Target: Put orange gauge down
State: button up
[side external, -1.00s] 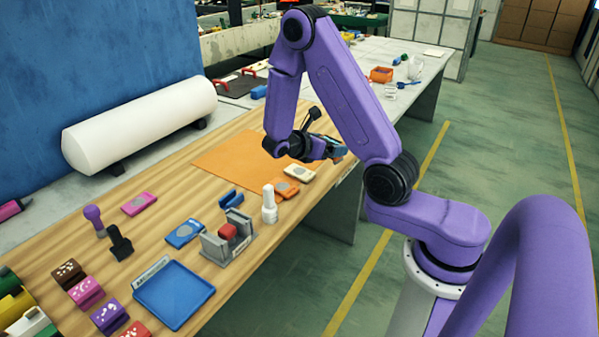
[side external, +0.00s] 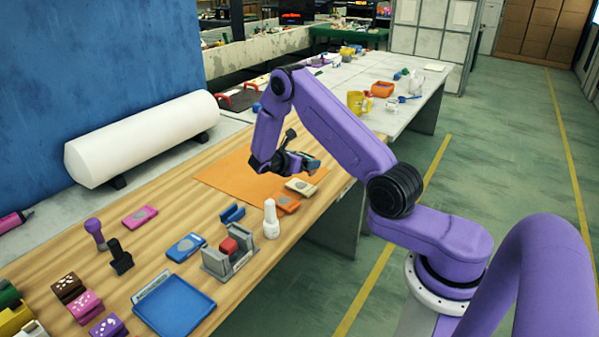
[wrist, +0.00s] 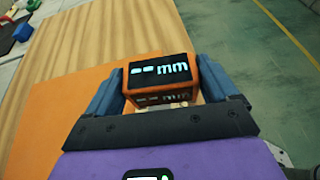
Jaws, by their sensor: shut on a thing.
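The orange gauge (wrist: 160,72), a small box with a dark display reading dashes and "mm", sits between the two blue fingers of my gripper (wrist: 163,85) in the wrist view. The fingers are shut on its sides. In the side view my gripper (side external: 298,163) is held above the workbench, by the right edge of the orange mat (side external: 240,172). The gauge is mostly hidden by the gripper there. In the wrist view the mat also lies below and left of the gauge, and I cannot tell the exact height above it.
A cream block (side external: 300,186), an orange block (side external: 287,203) and a white bottle (side external: 271,220) stand near the bench's right edge. A blue tray (side external: 175,305) and grey holder (side external: 228,258) are nearer. A white roll (side external: 140,137) lies behind. Much of the mat is bare.

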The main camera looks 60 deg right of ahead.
aim_at(299, 186)
jog(key=shift+w+d+f, duration=0.25)
jog(key=shift+w+f, duration=0.15)
jog(key=shift+f, duration=0.2)
jog(key=shift+w+d+f, duration=0.2)
jog(key=shift+w+f, duration=0.15)
jog(key=shift+f, duration=0.2)
jog(key=shift+w+f, duration=0.1)
jog(key=shift+f, duration=1.4)
jog(key=shift+f, duration=0.6)
jog(key=o, duration=0.9)
jog(key=shift+r, duration=0.1)
